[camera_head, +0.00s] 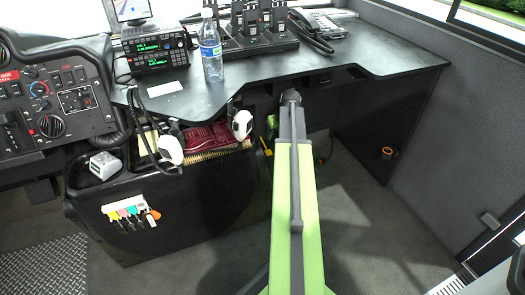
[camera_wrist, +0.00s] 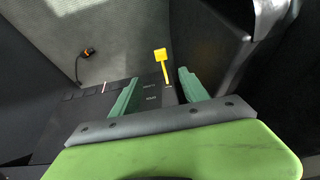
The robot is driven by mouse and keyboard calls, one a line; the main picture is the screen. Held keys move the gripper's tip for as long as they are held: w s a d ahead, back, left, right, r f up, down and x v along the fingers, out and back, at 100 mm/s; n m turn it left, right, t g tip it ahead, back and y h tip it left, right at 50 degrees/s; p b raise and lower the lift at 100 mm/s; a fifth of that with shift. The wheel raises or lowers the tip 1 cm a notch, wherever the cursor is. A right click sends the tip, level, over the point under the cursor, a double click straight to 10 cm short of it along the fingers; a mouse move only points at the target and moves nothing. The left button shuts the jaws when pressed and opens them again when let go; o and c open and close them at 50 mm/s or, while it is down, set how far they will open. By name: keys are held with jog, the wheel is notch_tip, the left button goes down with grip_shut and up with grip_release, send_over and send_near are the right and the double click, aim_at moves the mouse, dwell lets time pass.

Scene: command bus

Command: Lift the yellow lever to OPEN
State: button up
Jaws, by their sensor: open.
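The yellow lever (camera_wrist: 160,57) has a square knob and a thin stem, standing on a dark panel (camera_wrist: 152,91) with small pale markings too blurred to read. In the wrist view my gripper (camera_wrist: 159,77) is open, with one green finger on each side of the lever's line. The lever's stem is nearer the right finger, and its knob shows beyond the fingertips; I see no contact. In the head view a small yellow piece (camera_head: 265,147), likely the lever, shows left of my arm under the desk. My gripper is mostly hidden there behind my arm.
Above is the black desk (camera_head: 345,62) with a water bottle (camera_head: 211,48), a radio (camera_head: 156,51) and a phone (camera_head: 313,30). White handsets (camera_head: 170,150) hang left of my arm. In the wrist view a black bulky form (camera_wrist: 215,30) stands close on the right.

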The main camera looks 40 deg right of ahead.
aim_at(268, 152)
jog(key=b+x, duration=1.6)
jog(key=x, duration=0.1)
jog(key=shift+w+f, duration=0.15)
jog(key=shift+w, duration=0.15)
grip_shut()
dwell(0.7)
